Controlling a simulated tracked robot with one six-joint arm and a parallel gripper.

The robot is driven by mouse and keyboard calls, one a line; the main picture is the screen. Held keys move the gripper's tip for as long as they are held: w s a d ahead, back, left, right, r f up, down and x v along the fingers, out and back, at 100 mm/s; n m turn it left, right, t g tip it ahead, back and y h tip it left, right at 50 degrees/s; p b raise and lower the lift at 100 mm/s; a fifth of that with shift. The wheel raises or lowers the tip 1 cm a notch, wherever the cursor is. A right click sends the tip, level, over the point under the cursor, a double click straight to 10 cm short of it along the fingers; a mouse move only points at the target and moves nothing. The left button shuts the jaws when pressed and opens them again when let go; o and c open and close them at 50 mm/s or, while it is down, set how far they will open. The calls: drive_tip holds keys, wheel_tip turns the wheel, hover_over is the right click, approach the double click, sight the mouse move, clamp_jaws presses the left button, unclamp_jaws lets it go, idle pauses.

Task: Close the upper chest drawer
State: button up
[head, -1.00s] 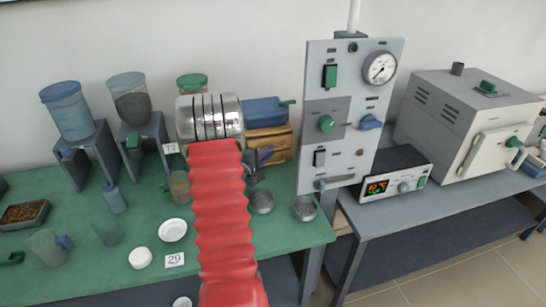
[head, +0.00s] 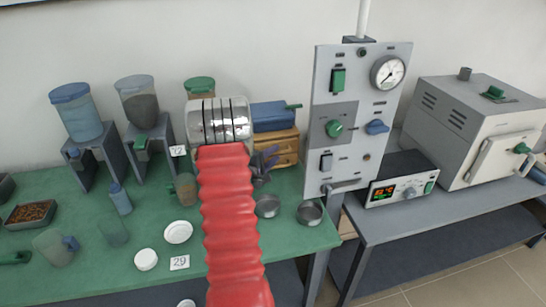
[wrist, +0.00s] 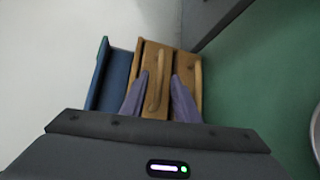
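The small wooden chest (head: 287,148) stands at the back of the green table, partly hidden behind my arm and gripper in the head view. In the wrist view it appears turned sideways, with the upper drawer (wrist: 150,103) on the left and the lower drawer (wrist: 187,72) on the right. The upper drawer's front looks nearer to me than the lower one; how far it is out I cannot tell. Its bar handle (wrist: 161,80) lies between my fingertips. My gripper (wrist: 160,77) is open, its two purple fingers apart around the handle's line; contact is unclear.
A blue box (head: 272,116) with a green handle sits on top of the chest. Metal bowls (head: 310,213) stand in front on the right. The grey control panel (head: 355,120) rises to the right, and a hopper stand (head: 152,145) stands left.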

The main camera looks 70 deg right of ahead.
drive_tip(key=v, duration=1.3)
drive_tip(key=shift+a, duration=0.4)
drive_tip(key=shift+w, duration=0.15)
